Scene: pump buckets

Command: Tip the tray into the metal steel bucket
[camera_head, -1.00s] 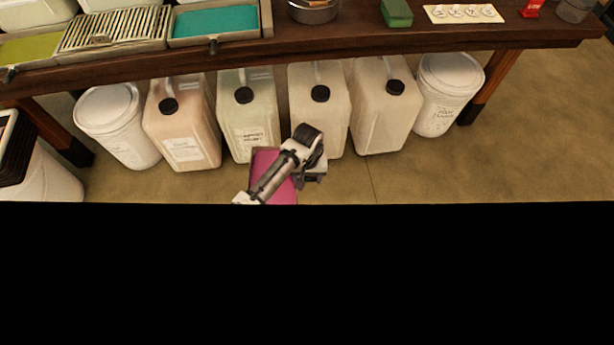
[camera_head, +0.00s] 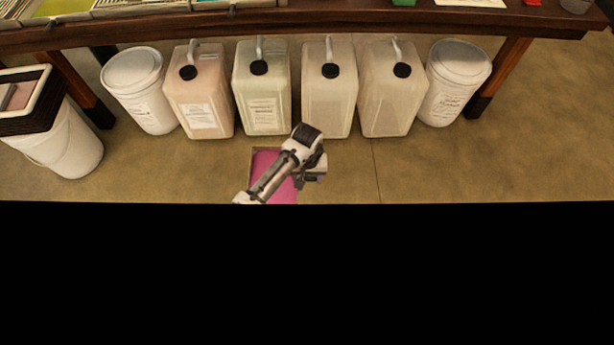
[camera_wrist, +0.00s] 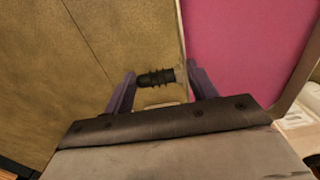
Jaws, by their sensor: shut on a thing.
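The tray (camera_head: 268,149), holding a flat pink layer, hangs above the floor beside my arm in the head view, partly covered by my arm. My gripper (camera_head: 308,180) is at its right side. In the wrist view, the tray (camera_wrist: 303,73) fills the upper right, and its black ribbed spout or handle (camera_wrist: 155,78) lies between my purple fingers (camera_wrist: 160,88). My gripper is shut on this part. The pink layer looks about level. The steel bucket is not in either current view.
A dark wooden bench (camera_head: 330,20) crosses the top. Several capped jugs (camera_head: 328,95) and two lidded white tubs (camera_head: 458,80) stand under it. A white bucket (camera_head: 70,145) with dark-edged trays (camera_head: 25,110) on top stands at the left. Floor between is clear.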

